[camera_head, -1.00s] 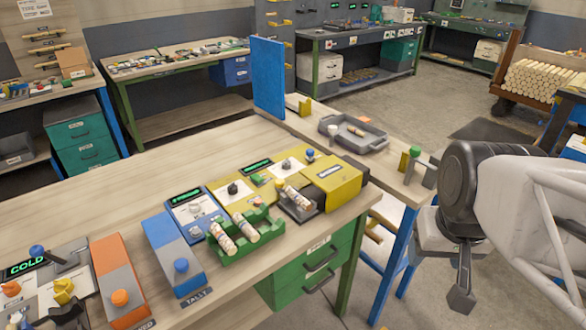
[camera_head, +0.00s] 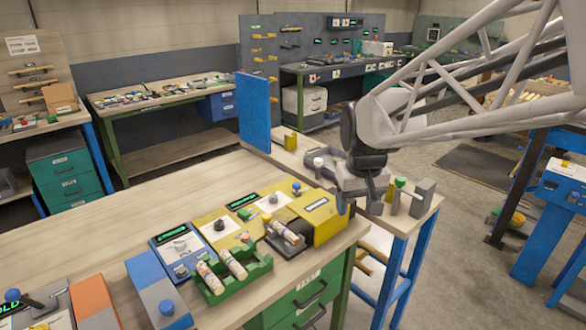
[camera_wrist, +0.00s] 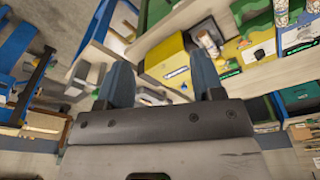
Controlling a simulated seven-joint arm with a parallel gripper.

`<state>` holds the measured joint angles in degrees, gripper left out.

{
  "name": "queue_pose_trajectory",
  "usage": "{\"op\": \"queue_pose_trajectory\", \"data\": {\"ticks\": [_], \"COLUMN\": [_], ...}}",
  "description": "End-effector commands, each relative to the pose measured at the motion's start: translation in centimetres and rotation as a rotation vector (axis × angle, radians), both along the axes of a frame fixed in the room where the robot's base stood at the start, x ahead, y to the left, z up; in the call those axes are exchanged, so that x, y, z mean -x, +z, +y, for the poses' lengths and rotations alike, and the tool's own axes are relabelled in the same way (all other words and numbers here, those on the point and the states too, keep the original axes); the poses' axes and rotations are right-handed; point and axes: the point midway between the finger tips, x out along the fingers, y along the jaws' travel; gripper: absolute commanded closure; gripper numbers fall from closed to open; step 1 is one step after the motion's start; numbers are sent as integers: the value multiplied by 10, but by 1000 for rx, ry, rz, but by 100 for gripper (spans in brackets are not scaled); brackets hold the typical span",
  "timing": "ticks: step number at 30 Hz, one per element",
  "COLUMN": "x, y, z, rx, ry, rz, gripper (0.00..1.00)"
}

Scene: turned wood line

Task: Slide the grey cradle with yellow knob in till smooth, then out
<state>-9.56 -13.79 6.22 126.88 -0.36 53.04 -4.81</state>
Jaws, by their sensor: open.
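The grey cradle (camera_head: 290,248) sits at the near-left face of the yellow machine (camera_head: 318,222), with a short turned wooden piece (camera_head: 286,232) lying in it. In the wrist view the yellow machine (camera_wrist: 166,62) and the wooden piece (camera_wrist: 208,42) show beyond the fingers. My gripper (camera_head: 359,203) is open and empty, in the air to the right of the yellow machine, apart from the cradle. Its two fingers (camera_wrist: 162,84) stand wide apart in the wrist view.
A green rack (camera_head: 232,283) with two turned pieces stands left of the cradle. A blue-and-grey box (camera_head: 160,292) stands further left. A side table with a green-topped post (camera_head: 399,185) and grey block (camera_head: 423,195) lies right of my gripper. The bench's back left is bare.

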Motion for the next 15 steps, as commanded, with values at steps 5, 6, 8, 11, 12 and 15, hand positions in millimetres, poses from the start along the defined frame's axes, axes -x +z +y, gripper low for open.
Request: {"op": "queue_pose_trajectory", "data": {"ticks": [5, 6, 8, 11, 12, 15], "x": [-39, -48, -60, -80, -88, -108], "y": [-10, -13, -17, -25, -28, -37], "z": [26, 32, 41, 57, 63, 80], "rx": [5, 7, 8, 10, 12, 15], "ry": [52, 63, 79, 107, 118, 147], "rz": [20, 24, 30, 39, 42, 52], "gripper": [39, 39, 39, 39, 39, 39]}}
